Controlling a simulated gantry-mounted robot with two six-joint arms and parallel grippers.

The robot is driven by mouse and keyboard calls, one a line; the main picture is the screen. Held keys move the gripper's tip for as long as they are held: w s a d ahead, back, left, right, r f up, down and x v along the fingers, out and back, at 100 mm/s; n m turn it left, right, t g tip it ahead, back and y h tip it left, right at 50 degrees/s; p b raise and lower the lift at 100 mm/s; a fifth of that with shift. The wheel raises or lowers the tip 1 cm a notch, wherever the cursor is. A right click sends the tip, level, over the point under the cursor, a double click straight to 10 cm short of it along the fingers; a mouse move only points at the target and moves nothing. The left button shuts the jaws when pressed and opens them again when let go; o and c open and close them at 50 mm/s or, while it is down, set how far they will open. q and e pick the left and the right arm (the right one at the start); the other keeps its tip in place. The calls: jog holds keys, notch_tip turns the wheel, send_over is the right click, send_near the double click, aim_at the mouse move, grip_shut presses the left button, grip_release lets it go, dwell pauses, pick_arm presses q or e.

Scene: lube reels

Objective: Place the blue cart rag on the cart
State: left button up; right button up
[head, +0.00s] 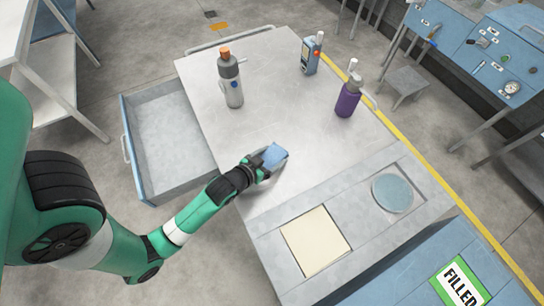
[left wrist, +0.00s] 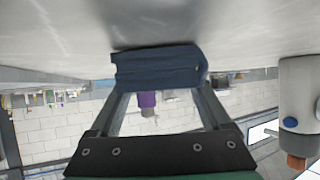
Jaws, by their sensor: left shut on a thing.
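The blue cart rag (head: 275,154) is a small folded cloth over the middle of the grey metal cart top (head: 270,95). My left gripper (head: 264,165) is shut on the rag, reaching in from the lower left. In the left wrist view the scene is upside down, and the rag (left wrist: 158,68) sits between the two fingers (left wrist: 160,88), close against the cart surface (left wrist: 70,30) with a dark shadow by it. I cannot tell whether it touches the surface. My right gripper is not in view.
An open drawer (head: 165,125) juts out left.

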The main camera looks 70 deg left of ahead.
pick_arm(q)
jog(key=shift+f, duration=0.2)
jog(key=o, duration=1.2)
jog(key=shift+c, duration=0.2)
jog(key=shift+r, duration=0.1)
jog(key=shift+s+r, duration=0.1)
jog(key=shift+r, duration=0.1)
jog(key=p+v, duration=0.2)
jog(key=v, duration=1)
